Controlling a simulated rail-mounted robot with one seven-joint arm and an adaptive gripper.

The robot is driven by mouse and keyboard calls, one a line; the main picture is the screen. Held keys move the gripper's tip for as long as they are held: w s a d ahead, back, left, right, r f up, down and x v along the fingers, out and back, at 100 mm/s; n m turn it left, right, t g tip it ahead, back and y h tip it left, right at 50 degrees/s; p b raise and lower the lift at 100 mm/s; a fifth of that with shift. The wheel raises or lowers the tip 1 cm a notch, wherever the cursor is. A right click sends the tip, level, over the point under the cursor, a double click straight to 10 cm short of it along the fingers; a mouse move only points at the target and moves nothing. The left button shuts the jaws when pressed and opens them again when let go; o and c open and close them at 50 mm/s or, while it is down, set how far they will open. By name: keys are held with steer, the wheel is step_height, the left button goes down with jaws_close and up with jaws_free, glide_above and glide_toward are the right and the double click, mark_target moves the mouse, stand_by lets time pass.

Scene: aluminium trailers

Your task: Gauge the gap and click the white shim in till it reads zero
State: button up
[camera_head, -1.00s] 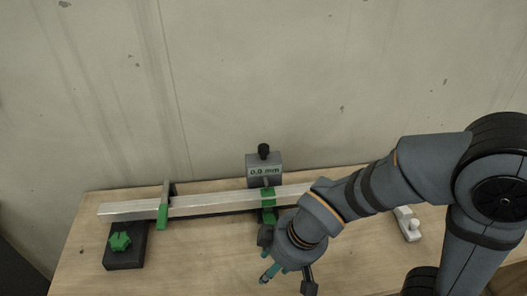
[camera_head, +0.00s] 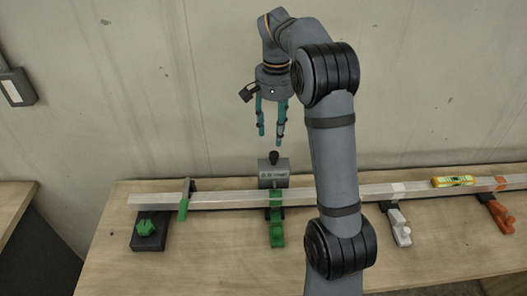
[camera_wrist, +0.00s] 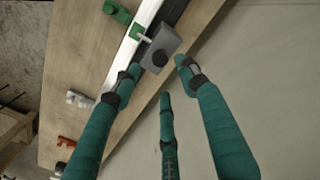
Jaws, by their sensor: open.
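A grey gauge box (camera_head: 273,172) with a black knob stands behind the aluminium rail (camera_head: 232,200). Its small display seems to read 0.0 mm, though it is blurred. A green clamp-like piece (camera_head: 277,228) sits on the rail in front of the gauge. A white clamp-like piece (camera_head: 400,226), the only likely white shim, sits further right at the rail. It also shows in the wrist view (camera_wrist: 79,99). My gripper (camera_head: 271,139) is open and empty, its teal fingers pointing down above the gauge. In the wrist view the gauge (camera_wrist: 168,42) lies beyond the fingertips.
An orange clamp (camera_head: 497,214) holds the rail at right, near a yellow level (camera_head: 453,181). A black block with a green knob (camera_head: 148,232) stands at left, near a green-tipped clamp (camera_head: 184,204). The front of the wooden bench (camera_head: 200,262) is clear. A wall stands behind.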

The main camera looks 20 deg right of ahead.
mark_target(274, 154)
step_height(274, 154, down, 10)
steer(key=shift+d+f, duration=0.1)
steer(key=shift+d, duration=0.05)
stand_by(0.3)
steer(key=shift+c, duration=1)
jaws_close()
